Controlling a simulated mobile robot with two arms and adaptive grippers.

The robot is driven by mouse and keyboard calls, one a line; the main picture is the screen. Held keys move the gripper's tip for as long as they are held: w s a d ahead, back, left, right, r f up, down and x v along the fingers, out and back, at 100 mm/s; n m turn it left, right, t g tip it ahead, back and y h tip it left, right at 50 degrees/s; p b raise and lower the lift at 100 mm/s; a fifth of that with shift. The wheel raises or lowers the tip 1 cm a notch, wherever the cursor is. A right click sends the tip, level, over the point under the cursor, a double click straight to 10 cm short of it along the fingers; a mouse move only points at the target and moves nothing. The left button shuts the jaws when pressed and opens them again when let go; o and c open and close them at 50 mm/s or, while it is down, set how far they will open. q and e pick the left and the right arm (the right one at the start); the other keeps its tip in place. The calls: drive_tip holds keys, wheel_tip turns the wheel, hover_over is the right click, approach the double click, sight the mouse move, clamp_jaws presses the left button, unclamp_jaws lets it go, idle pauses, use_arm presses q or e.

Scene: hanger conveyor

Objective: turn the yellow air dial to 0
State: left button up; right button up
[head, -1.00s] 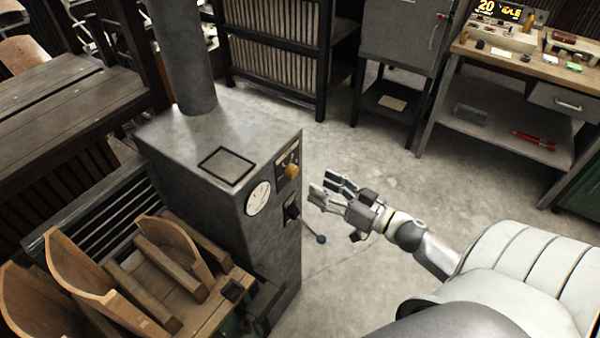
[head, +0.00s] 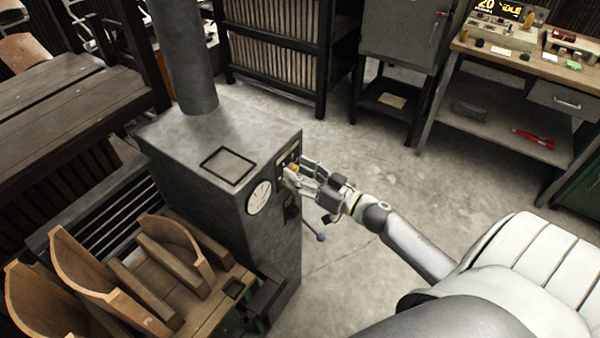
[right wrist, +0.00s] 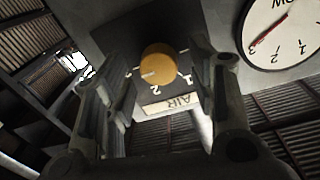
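The yellow air dial (head: 293,167) is on a dark plate on the right face of a grey metal cabinet (head: 215,150). In the right wrist view the yellow dial (right wrist: 158,63) sits above an upside-down AIR label (right wrist: 170,104). A pale mark on its face points down and left in that view; which number it points at is hard to tell. My right gripper (head: 297,174) is open, its fingertips close to the dial. In the wrist view the fingers (right wrist: 158,85) stand on either side of the dial with gaps. My left gripper is not in view.
A round white gauge (head: 259,197) is on the cabinet beside the dial. A blue-knobbed lever (head: 320,236) sticks out below. Wooden pieces (head: 165,262) stand at lower left. A workbench (head: 525,62) is at upper right; the floor between is clear.

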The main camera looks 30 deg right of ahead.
drive_tip(key=c, duration=0.9)
drive_tip(key=shift+n, duration=0.3)
drive_tip(key=shift+f+m+g+y+b, duration=0.25)
drive_tip(key=shift+m+b, duration=2.05)
drive_tip(key=shift+m, duration=3.65)
drive_tip(key=shift+f+m+y+b, duration=0.1)
drive_tip(key=shift+m+y+b, duration=0.3)
drive_tip(key=shift+m+b, duration=3.75)
drive_tip(key=shift+f+m+g+y+b, duration=0.15)
drive_tip(key=shift+m+y+b, duration=0.3)
drive_tip(key=shift+m, duration=7.25)
